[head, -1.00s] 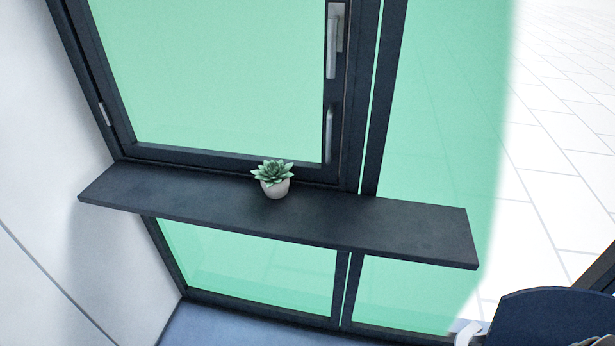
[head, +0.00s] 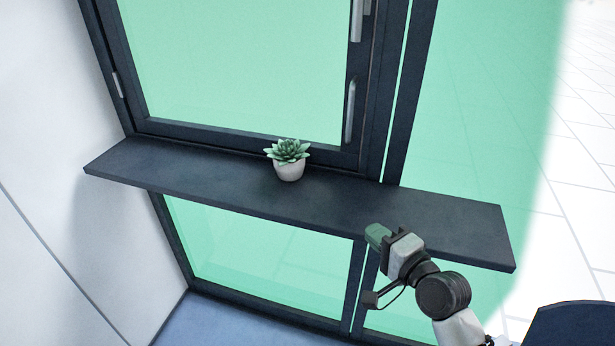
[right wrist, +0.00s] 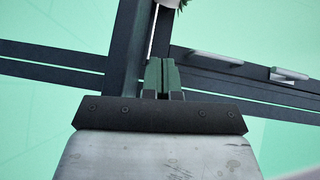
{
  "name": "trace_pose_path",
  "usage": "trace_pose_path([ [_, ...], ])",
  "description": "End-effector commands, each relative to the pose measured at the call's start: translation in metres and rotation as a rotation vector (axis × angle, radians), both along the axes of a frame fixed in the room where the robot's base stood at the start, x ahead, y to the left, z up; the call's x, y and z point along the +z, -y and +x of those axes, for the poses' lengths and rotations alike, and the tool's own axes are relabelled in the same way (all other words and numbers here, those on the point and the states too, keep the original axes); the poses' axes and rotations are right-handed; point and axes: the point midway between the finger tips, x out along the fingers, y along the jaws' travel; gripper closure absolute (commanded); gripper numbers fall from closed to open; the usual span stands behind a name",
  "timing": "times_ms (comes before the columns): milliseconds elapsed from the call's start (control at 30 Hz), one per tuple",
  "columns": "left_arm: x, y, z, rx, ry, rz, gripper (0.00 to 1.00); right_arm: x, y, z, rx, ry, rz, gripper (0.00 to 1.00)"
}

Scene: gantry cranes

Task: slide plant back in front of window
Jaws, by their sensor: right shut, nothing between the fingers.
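The plant (head: 288,160) is a small green succulent in a pale round pot. It stands upright on the dark shelf (head: 200,187) in front of the window (head: 235,65), near the right part of the pane. My right gripper (head: 374,234) is shut and empty at the shelf's front edge, to the right of the plant and apart from it. In the right wrist view its closed green fingers (right wrist: 161,75) point up the picture. A bit of the pot (right wrist: 168,3) shows at that view's top edge. My left gripper is not in view.
Handles (head: 350,110) sit on the window frame's right side. A white wall (head: 50,90) stands at the left. The shelf is otherwise bare on both sides of the plant.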

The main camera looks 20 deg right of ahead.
Motion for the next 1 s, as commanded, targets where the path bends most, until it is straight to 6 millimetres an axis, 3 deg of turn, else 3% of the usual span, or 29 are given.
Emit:
trace_pose_path([
  [100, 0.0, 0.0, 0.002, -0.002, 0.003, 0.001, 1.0, 0.017, 0.007, 0.007, -0.018, 0.045, 0.088, 1.0],
  [267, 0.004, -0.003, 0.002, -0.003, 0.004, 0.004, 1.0, 0.019, 0.003, 0.025, -0.022, 0.05, 0.103, 1.0],
  [1000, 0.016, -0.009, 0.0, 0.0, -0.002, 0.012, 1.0, 0.018, -0.036, 0.181, -0.021, 0.048, 0.096, 1.0],
])
